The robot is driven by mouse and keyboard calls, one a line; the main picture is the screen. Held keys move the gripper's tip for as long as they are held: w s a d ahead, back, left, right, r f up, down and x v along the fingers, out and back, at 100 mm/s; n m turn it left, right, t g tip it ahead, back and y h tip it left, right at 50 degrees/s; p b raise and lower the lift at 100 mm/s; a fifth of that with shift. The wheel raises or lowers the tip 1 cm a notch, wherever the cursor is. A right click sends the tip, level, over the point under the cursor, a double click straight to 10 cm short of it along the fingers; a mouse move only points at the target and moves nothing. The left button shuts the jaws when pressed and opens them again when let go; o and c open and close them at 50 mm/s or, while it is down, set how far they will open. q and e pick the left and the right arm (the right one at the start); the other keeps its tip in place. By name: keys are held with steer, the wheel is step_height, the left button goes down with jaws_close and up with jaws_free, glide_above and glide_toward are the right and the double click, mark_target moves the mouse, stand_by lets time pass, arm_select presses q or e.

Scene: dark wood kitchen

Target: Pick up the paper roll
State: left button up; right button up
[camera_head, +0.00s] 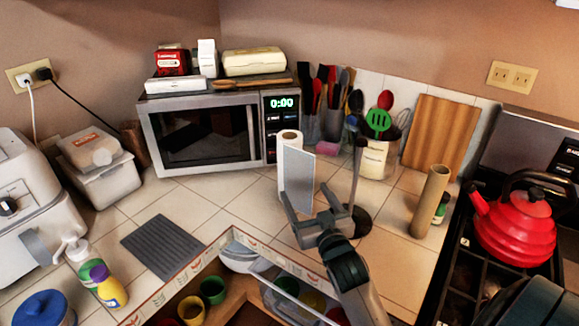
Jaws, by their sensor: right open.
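A white upright paper roll (290,147) stands on the tiled counter in front of the microwave's right side. A flat light-grey panel (298,180) stands in front of it and hides most of its lower part; I cannot tell if it is a loose sheet. A plain brown tube (430,202) stands upright farther right, near the stove. My right gripper (322,208) is open, below and slightly right of the white roll, with its fingers pointing away from me. Nothing shows clearly between the fingers. My left gripper is out of view.
A thin upright rod (355,175) with a dark round base stands just right of my gripper. The microwave (205,132) is behind. A utensil crock (377,158) stands right, and a red kettle (514,225) sits on the stove. An open drawer (232,294) with cups is below.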

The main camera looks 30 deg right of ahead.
mark_target(297, 180)
steer(key=p+x, duration=0.1)
steer(key=x, duration=0.4)
steer(key=shift+w+d+r, duration=0.1)
steer(key=shift+w, duration=0.3)
steer(key=shift+w+d+p, duration=0.15)
steer(key=shift+w+p, duration=0.15)
steer(key=shift+w, duration=0.25)
steer(key=shift+w+d+p, duration=0.15)
steer(key=shift+w+p, duration=0.3)
steer(key=shift+w, duration=0.15)
steer(key=w, duration=0.1)
steer(key=w+p, duration=0.1)
steer(key=shift+w+d+f, duration=0.3)
steer(key=shift+w+f, duration=0.05)
steer(key=shift+f, duration=0.05)
steer(key=shift+w+d+f, duration=0.15)
steer(key=shift+w, duration=0.4)
steer(key=shift+c, duration=0.4)
